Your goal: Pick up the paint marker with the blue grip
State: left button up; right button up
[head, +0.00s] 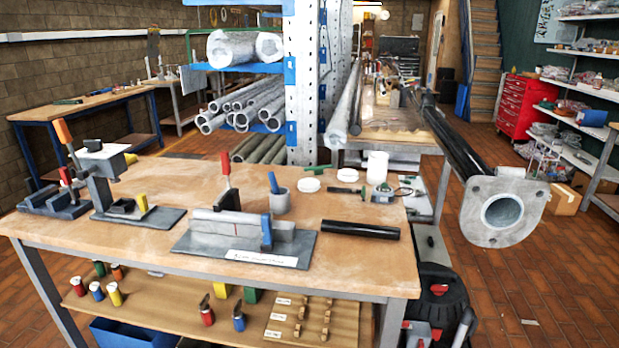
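A blue upright stick-like thing (273,182) stands tilted in a small grey cup (280,203) on the wooden workbench (150,250); it may be the blue-gripped paint marker, but it is too small to be sure. A second blue piece (267,232) stands upright at the right end of a grey clamping fixture (220,240), in front of the cup. On the lower shelf, small cylinders with blue bands (97,291) and (239,317) stand beside red and yellow ones. Neither of my grippers is in view.
A red-handled clamp (225,170) rises left of the cup. A black tube (360,229) lies right of the fixture. White discs, a white cup (377,167) and small tools lie behind. A large flanged mast (504,211) juts in at right. The bench's front left is clear.

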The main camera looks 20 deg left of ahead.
aim_at(272, 176)
jog(key=u, duration=1.3)
